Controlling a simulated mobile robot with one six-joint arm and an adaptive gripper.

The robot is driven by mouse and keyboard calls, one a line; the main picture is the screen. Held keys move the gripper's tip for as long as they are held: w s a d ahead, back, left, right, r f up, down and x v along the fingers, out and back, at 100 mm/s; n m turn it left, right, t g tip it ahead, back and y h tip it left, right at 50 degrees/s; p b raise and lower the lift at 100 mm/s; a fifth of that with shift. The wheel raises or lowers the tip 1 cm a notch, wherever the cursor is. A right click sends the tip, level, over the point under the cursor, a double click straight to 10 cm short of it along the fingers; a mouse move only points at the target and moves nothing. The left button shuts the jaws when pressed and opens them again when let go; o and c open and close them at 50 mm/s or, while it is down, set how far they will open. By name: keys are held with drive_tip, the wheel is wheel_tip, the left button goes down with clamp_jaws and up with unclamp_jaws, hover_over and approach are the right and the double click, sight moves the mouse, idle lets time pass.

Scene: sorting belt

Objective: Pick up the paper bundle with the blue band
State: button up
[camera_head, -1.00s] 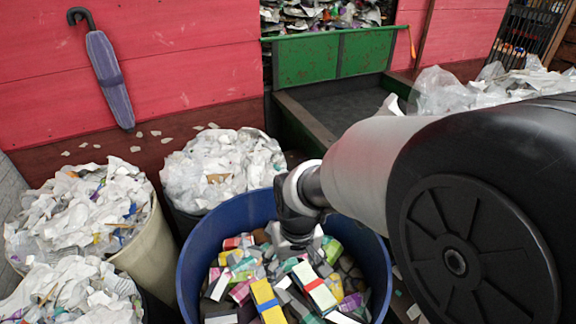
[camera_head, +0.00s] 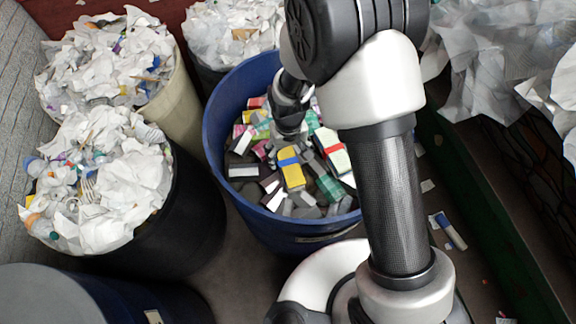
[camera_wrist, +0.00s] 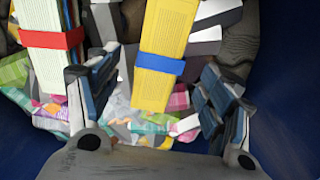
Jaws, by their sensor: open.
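The paper bundle with the blue band (camera_head: 292,176) is yellow and lies on top of the pile inside the blue bin (camera_head: 222,101). In the wrist view the yellow bundle (camera_wrist: 168,34) runs from the top edge to mid-frame, its blue band facing me. My gripper (camera_wrist: 155,88) is open, with one finger to the left of the bundle and one to the right. How far the fingertips are above it I cannot tell. In the head view my gripper (camera_head: 290,122) is over the bin, just behind the bundle, its fingertips hard to make out.
A pale bundle with a red band (camera_wrist: 52,62) lies left of the yellow one in the wrist view. Mixed boxes and packets surround both. The bin wall (camera_wrist: 287,80) is close on the right. Other bins of crumpled paper (camera_head: 105,180) stand left of the blue bin.

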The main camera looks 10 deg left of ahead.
sight(288, 162)
drive_tip(key=shift+a+f+b, duration=0.1)
drive_tip(key=shift+f+b, duration=1.05)
drive_tip(key=shift+f, duration=1.9)
drive_tip(key=shift+c, duration=0.3)
drive_tip(key=c, duration=1.2)
drive_tip(key=shift+r, duration=0.15)
drive_tip(key=shift+c, duration=0.2)
